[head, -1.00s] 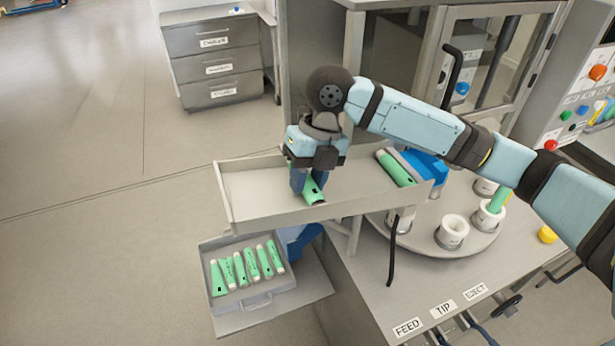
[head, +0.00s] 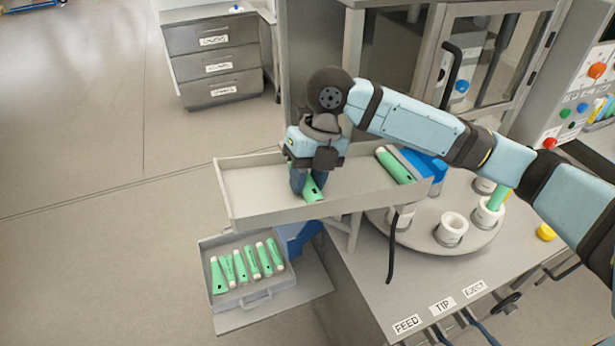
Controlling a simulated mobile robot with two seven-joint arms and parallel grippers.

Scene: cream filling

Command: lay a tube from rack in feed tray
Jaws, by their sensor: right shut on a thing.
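My right gripper (head: 308,188) points down into the feed tray (head: 262,214), near its middle. It is shut on a green tube (head: 314,193), whose lower end shows by the fingers at the tray floor; the gripper hides the rest. Another green tube (head: 394,166) lies at the right end of the tray. The rack (head: 262,292), a grey box below and left of the tray, holds several green tubes (head: 240,267) with pale ends, side by side. My left gripper is not in view.
A turntable (head: 428,232) with white cups stands right of the tray, and one cup holds a green tube (head: 497,197). A blue part (head: 428,165) sits behind the tray's right end. A black lever (head: 392,250) hangs in front. The tray's left half is clear.

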